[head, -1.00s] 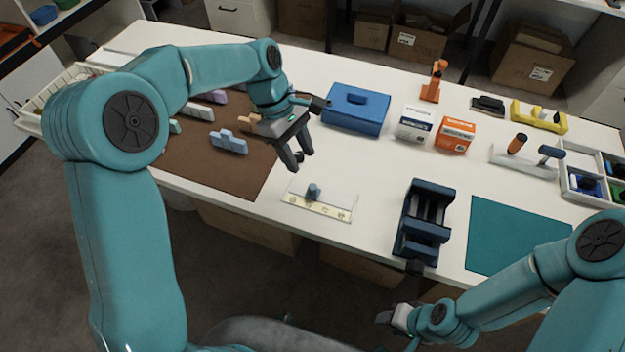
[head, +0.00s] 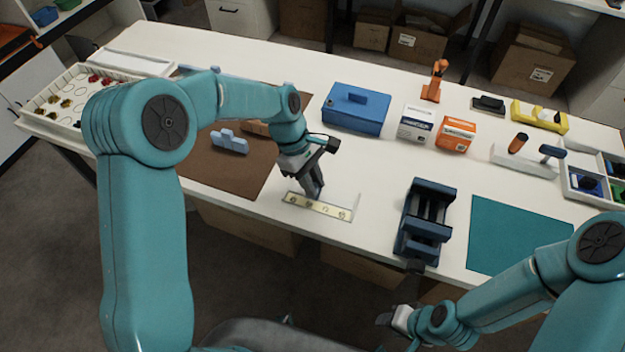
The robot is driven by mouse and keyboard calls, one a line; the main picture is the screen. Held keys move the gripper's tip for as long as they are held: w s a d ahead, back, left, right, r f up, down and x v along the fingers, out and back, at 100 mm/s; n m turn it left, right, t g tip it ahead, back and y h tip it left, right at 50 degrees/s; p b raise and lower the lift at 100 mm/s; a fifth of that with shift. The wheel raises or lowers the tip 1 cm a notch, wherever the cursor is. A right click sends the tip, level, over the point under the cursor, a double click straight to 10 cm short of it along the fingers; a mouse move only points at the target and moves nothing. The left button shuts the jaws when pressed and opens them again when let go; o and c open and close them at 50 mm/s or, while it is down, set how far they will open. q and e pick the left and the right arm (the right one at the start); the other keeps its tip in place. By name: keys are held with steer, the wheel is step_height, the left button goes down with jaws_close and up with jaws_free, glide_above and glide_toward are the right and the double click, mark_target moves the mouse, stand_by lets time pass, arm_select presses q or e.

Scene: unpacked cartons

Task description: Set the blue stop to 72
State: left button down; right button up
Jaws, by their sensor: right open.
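A pale plate with a yellowish marked scale strip (head: 318,207) lies near the front edge of the white table. The marks on the strip are too small to read. My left gripper (head: 314,190) points down at the back edge of this strip, where the blue stop sits. The fingers and wrist cover most or all of the stop, so I cannot tell whether they are around it or closed on it. My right gripper (head: 392,318) is open and empty, low in front of the table, away from the strip.
A dark blue vise (head: 424,222) stands right of the strip, and a teal mat (head: 520,236) lies beyond it. A brown mat (head: 235,170) with a light blue block (head: 229,141) is at left. A blue box (head: 356,108) stands behind. The table between strip and vise is clear.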

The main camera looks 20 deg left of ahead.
arm_select(q)
steer(key=shift+d+r, duration=0.1)
steer(key=shift+d, duration=2)
steer(key=shift+a, duration=0.15)
steer(key=c, duration=1)
jaws_free()
steer(key=shift+a+r, duration=0.1)
steer(key=shift+r, duration=0.15)
steer(key=p+v, duration=0.1)
steer(key=v, duration=1.4)
steer(key=shift+r, duration=0.4)
steer(key=shift+s, duration=0.2)
